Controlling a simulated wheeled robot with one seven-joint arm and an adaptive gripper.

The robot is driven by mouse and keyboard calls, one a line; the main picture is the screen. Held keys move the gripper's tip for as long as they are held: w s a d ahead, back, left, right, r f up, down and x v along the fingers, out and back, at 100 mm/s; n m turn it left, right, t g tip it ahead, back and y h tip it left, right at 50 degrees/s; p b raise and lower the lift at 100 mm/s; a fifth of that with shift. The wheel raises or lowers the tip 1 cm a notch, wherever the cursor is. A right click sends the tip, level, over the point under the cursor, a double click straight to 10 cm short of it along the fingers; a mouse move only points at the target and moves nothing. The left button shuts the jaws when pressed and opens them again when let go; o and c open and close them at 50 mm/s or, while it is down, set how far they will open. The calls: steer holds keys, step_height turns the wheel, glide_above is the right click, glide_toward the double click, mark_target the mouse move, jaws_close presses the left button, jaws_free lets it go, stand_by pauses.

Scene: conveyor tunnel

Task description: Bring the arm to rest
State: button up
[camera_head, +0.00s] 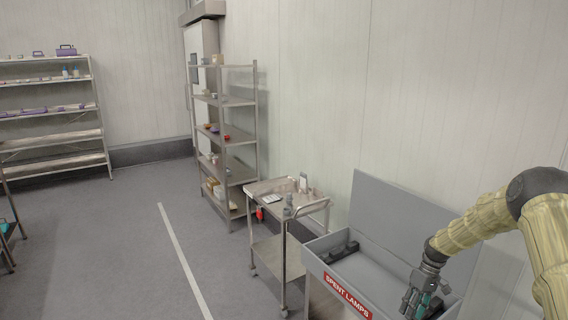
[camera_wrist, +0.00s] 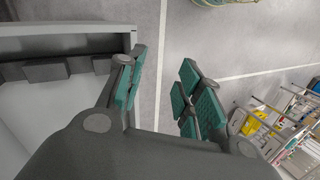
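My gripper (camera_head: 419,300) hangs at the lower right of the head view, at the end of my bent arm. It appears in front of the grey spent-lamps bin (camera_head: 312,262), over its right side. In the wrist view my gripper (camera_wrist: 163,72) has its two teal-padded fingers apart, with only bare floor seen between them. The bin's rim (camera_wrist: 70,29) lies to the left of the fingers there. I cannot tell how high the fingers are above the rim.
A steel trolley (camera_head: 272,242) with small items stands beside the bin. A steel rack (camera_head: 240,140) stands behind it, along the wall. Another shelf unit (camera_head: 52,112) is at the far left. The floor (camera_head: 110,235) between is open, with a white line. Dark blocks (camera_head: 341,251) lie inside the bin.

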steer(key=a+r+b+x, duration=0.1)
steer(key=a+x, duration=0.1)
steer(key=x, duration=1.1)
steer(key=s+a+f+m+h+b, duration=0.1)
steer(key=s+a+f, duration=0.35)
steer(key=s, duration=0.25)
steer(key=s+a+f+m+t+b, duration=0.1)
steer(key=s+a+f+b, duration=0.15)
steer(key=s+f, duration=0.4)
steer(key=s+a+f+h+b, duration=0.1)
steer(key=s+a+f, duration=0.25)
steer(key=s, duration=0.45)
steer(key=s+a+m+t+b, duration=0.1)
steer(key=s+a, duration=0.1)
steer(key=s, duration=0.9)
steer(key=s+a+r+m+h+b, duration=0.1)
steer(key=s+a+b, duration=0.1)
steer(key=s, duration=1)
steer(key=shift+s+r+t+h, duration=0.15)
steer(key=shift+r+t+h, duration=0.15)
steer(key=shift+r+t, duration=0.1)
steer(key=shift+d, duration=0.1)
